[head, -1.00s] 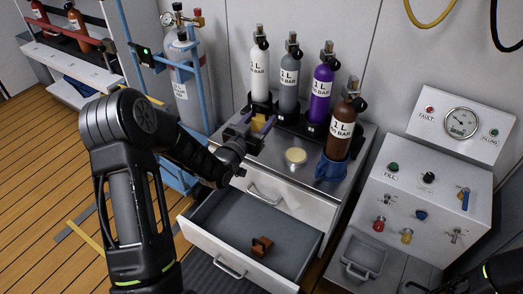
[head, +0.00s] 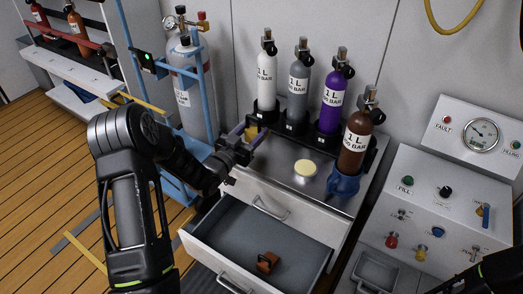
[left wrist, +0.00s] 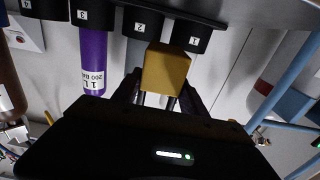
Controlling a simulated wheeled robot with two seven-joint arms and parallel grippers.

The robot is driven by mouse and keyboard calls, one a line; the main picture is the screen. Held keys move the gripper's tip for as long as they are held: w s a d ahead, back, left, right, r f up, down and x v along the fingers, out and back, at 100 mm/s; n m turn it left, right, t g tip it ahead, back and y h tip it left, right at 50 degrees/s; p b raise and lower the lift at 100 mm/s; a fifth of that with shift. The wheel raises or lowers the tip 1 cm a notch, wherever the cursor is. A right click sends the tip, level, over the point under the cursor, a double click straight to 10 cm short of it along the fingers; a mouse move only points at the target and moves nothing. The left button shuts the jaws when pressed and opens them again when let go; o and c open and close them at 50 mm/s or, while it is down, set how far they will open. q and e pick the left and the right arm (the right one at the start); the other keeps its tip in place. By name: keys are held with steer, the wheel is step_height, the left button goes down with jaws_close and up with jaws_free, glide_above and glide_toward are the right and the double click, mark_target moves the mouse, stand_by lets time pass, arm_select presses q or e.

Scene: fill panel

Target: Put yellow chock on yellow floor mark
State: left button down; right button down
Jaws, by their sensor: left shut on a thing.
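The yellow chock (head: 252,131) is a small yellow block, partly hidden by the fingers of my left gripper (head: 247,138). In the left wrist view the chock (left wrist: 166,70) sits between the fingers, which are shut on it. The gripper is over the back left part of the steel cabinet top, in front of the white bottle; whether the chock touches the top I cannot tell. A yellow strip (head: 86,253) on the wooden floor at the lower left, beside a grey strip, looks like the floor mark. It is partly hidden by my left arm.
A bottle rack with white (head: 266,82), grey, purple (head: 334,103) and brown bottles stands behind. A blue-framed cylinder trolley (head: 196,95) stands left.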

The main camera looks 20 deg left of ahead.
arm_select(q)
steer(key=shift+f, duration=0.9)
steer(key=shift+f+b, duration=0.75)
steer(key=shift+f, duration=1.1)
steer(key=shift+f, duration=0.1)
steer(key=shift+f, duration=0.15)
steer(key=c, duration=0.6)
jaws_free()
